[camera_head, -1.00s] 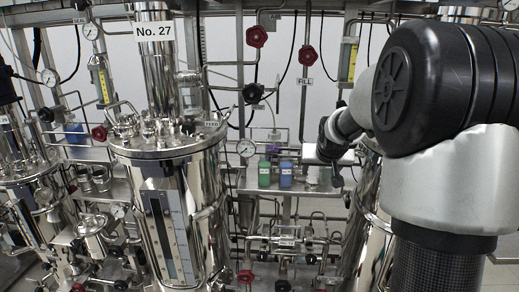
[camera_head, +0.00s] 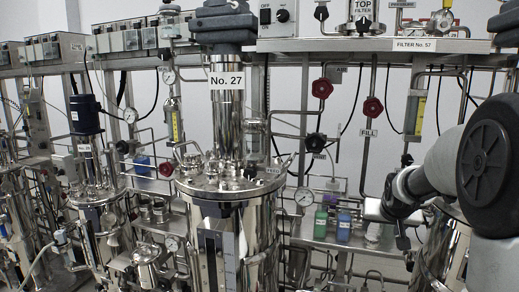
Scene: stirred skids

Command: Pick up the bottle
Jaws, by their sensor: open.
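Small bottles stand on the metal shelf in the middle right: a green bottle (camera_head: 321,222), a blue bottle (camera_head: 343,227) to its right, and a pale one (camera_head: 374,232) partly under my gripper. I cannot tell which one the task means. My gripper (camera_head: 390,213) is at the right, at the end of my arm. In the picture it lies to the upper right of the blue bottle, and appears empty. Its fingers are small and dark, and how far they stand from the bottles in depth is unclear.
A large steel vessel (camera_head: 232,200) labelled No. 27 stands left of the bottles. Another vessel (camera_head: 440,250) stands at the lower right. Another blue container (camera_head: 142,163) is far left.

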